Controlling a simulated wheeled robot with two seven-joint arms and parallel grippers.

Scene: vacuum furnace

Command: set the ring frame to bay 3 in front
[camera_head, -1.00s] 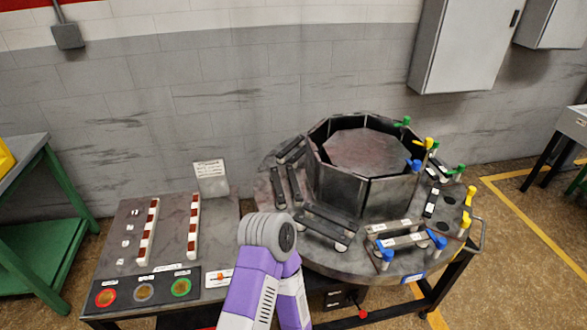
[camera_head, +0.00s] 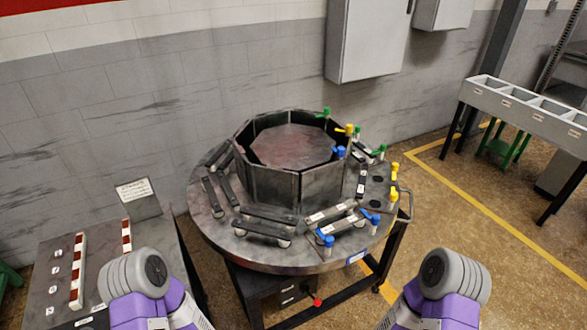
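The ring frame shows as a dark octagonal ring of upright panels (camera_head: 268,187) on a round grey turntable (camera_head: 215,235). A small blue-and-white tag (camera_head: 356,257) sits on the turntable's front right rim; I cannot read its text. Blue-topped (camera_head: 328,242), yellow-topped (camera_head: 395,170) and green-topped pegs (camera_head: 379,150) stand on the right side of the table. A grey handle bar (camera_head: 407,205) sticks out at its right edge. Only purple and grey links of my two arms show at the bottom; neither gripper is in view.
A dark bench (camera_head: 102,257) with red-and-white strips and a sign (camera_head: 138,191) stands at left. A red knob (camera_head: 317,302) sits below the turntable's front. A rack of grey bins (camera_head: 525,110) stands at right. The floor between is clear.

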